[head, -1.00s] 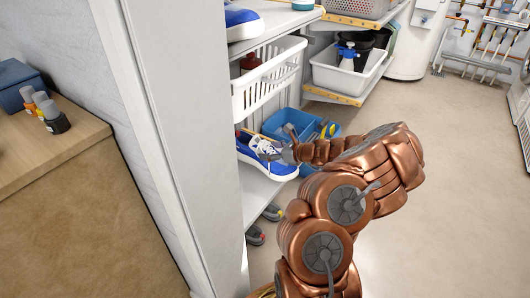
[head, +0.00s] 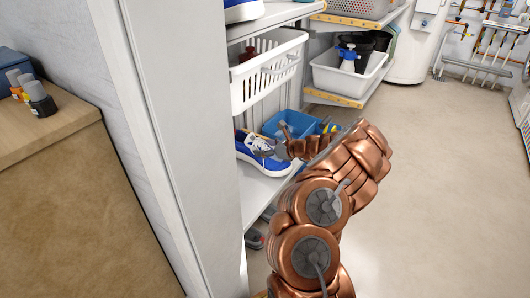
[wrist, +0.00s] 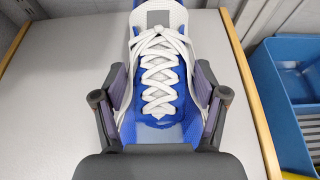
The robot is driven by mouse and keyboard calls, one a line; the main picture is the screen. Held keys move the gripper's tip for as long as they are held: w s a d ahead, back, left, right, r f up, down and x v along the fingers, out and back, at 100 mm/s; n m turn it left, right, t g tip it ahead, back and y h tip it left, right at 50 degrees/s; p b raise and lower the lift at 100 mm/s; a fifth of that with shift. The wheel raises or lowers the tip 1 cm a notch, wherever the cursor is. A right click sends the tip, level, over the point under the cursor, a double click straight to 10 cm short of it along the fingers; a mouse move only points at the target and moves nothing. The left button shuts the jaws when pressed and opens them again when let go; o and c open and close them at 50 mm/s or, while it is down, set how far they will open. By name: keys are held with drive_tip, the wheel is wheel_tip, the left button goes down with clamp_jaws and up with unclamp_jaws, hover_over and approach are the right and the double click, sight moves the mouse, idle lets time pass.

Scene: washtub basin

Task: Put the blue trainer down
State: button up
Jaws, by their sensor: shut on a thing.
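The blue trainer (head: 260,163), with white laces and a white sole, is on or just above the middle shelf board (head: 258,190) in the head view; I cannot tell whether its sole fully touches. It fills the middle of the wrist view (wrist: 158,60), its toe hidden by the gripper body. My gripper (head: 282,150) is at the trainer's right end in the head view. In the wrist view my gripper (wrist: 160,92) has one finger on each side of the trainer, shut on it.
A blue caddy (head: 285,122) stands right behind the trainer and also shows at the right of the wrist view (wrist: 275,90). A white basket (head: 265,85) is above. Grey-and-red items (head: 254,240) lie below. A wooden cabinet (head: 60,190) is left. Shelf board beside the trainer is bare.

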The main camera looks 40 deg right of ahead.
drive_tip(key=shift+f, duration=0.1)
drive_tip(key=o, duration=1.4)
drive_tip(key=shift+s+r, duration=0.15)
drive_tip(key=shift+r, duration=0.05)
wheel_tip(320, 180, up, 4)
drive_tip(key=p, duration=0.5)
hover_over(290, 165)
drive_tip(key=w, duration=0.1)
drive_tip(key=shift+w+a, duration=0.1)
drive_tip(key=shift+a, duration=0.15)
drive_tip(key=shift+s+d+r, duration=0.2)
drive_tip(key=shift+s, duration=0.45)
